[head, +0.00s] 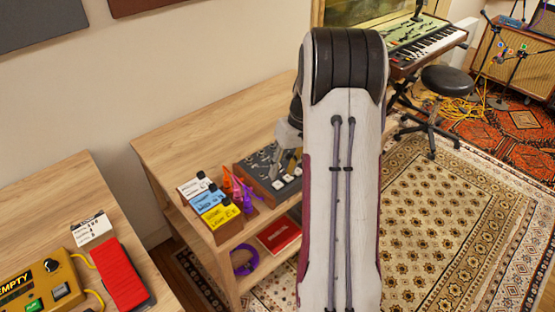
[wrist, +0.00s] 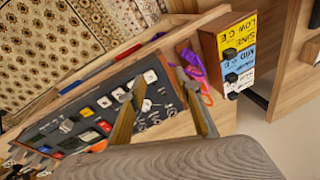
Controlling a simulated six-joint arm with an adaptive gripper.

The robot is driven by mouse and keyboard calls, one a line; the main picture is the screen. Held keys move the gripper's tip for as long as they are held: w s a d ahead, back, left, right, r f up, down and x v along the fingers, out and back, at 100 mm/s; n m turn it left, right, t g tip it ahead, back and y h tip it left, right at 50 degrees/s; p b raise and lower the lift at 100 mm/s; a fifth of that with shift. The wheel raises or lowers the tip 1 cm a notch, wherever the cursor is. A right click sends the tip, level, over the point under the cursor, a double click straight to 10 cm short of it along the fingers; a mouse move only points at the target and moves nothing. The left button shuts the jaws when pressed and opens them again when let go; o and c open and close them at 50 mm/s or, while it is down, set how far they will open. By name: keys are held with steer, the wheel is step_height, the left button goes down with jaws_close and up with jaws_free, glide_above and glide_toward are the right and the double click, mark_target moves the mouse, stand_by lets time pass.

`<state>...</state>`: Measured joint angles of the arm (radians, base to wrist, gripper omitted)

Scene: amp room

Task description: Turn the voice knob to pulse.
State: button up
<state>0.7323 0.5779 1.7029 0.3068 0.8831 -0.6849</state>
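A dark grey control panel with wooden ends (head: 262,180) sits on the wooden table. In the wrist view the panel (wrist: 75,98) shows several knobs and coloured or white buttons. Its lettering is too small to read, so I cannot tell which control is the voice knob or where it points. My gripper (wrist: 158,76) is over the panel's end near the purple and orange items. Its two fingers are apart, with small knobs showing between them and nothing held. In the head view my gripper (head: 279,166) is mostly hidden behind my arm, which also covers part of the panel.
A block with white, blue and yellow labelled sections (head: 212,205) stands beside the panel, with purple and orange items (head: 238,186) between them. A red book (head: 279,236) lies on the shelf below. A yellow box (head: 42,283) and red pedal (head: 121,274) occupy the left table.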

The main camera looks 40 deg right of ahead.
steer(key=w+d+f, duration=0.1)
steer(key=d, duration=0.1)
steer(key=w+d+f+n, duration=0.1)
steer(key=d+f, duration=0.1)
steer(key=w+d+f+n, duration=0.1)
steer(key=d, duration=0.1)
steer(key=shift+w+f+t, duration=0.15)
steer(key=shift+w+t, duration=0.1)
steer(key=shift+t, duration=0.15)
steer(key=w+d+r+n+t, duration=0.1)
steer(key=w+d+r+n, duration=0.1)
steer(key=w+n, duration=0.2)
steer(key=shift+w+d+r+n+t, duration=0.3)
steer(key=shift+w+d+n, duration=0.1)
steer(key=shift+n, duration=0.2)
steer(key=shift+f, duration=0.1)
steer(key=shift+x, duration=3.85)
steer(key=shift+d, duration=0.1)
jaws_close()
